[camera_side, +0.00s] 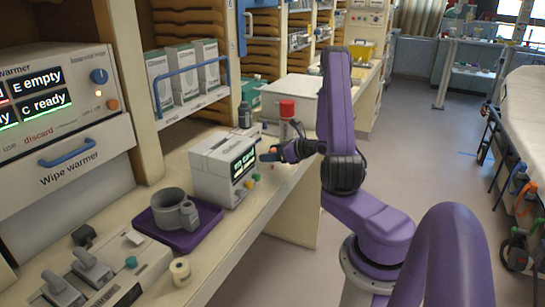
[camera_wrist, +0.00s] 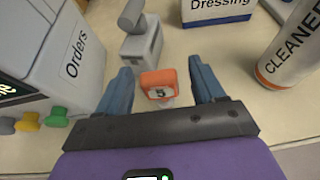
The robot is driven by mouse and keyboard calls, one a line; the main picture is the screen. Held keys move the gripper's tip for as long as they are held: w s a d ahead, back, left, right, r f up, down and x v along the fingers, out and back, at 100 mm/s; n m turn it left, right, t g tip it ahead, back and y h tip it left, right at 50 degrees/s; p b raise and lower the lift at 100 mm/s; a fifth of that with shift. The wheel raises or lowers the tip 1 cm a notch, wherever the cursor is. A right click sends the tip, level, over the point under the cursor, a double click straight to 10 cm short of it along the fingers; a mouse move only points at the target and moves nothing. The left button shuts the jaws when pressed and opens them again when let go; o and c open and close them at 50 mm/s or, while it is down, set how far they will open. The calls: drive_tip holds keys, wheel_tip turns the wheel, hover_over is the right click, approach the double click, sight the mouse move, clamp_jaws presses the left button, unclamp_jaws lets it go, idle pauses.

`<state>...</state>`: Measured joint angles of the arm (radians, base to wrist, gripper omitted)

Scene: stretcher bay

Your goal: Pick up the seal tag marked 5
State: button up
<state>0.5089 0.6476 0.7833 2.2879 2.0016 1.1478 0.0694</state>
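The seal tag marked 5 (camera_wrist: 159,84) is a small orange block with a pale face and a dark 5. In the wrist view it stands between the two blue fingers of my gripper (camera_wrist: 159,64), with a gap on each side. My gripper is open and empty. In the side view my gripper (camera_side: 269,155) is low over the counter, right of the white labelled machine. The tag is too small there to make out clearly.
A grey device (camera_wrist: 143,45) stands just behind the tag. A white Orders box (camera_wrist: 76,55) is left, with coloured knobs below. A cleaner bottle (camera_wrist: 290,50) and Dressing box (camera_wrist: 216,8) stand right and behind. In the side view, a grey cup (camera_side: 172,212) sits on a purple tray (camera_side: 205,232).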

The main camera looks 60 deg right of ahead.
drive_tip(key=c, duration=1)
drive_tip(key=shift+o, duration=0.2)
drive_tip(key=shift+r, duration=0.15)
